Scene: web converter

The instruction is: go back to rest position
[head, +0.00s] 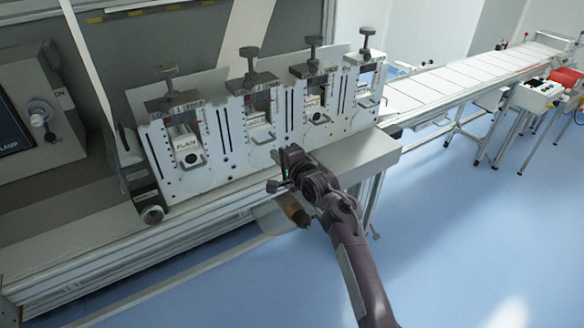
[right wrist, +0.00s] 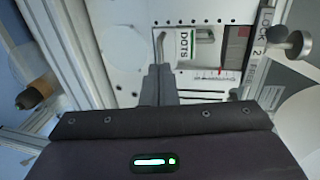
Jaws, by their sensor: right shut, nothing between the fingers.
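My right gripper (head: 278,172) reaches in from the lower right in the head view, in front of the white machine panel (head: 222,150) and above the ledge below it. In the right wrist view its fingers (right wrist: 160,85) are together with nothing between them, close to a small unit labelled DOTS (right wrist: 208,40) with a metal handle (right wrist: 163,45). I cannot tell whether the fingertips touch that handle. My left gripper is not in view.
Several die stations with black knobs (head: 249,52) stand along the panel. A grey control box (head: 40,105) is at the left. A conveyor (head: 470,75) runs to the back right, near a small control stand (head: 540,92). The blue floor (head: 480,230) at the right is clear.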

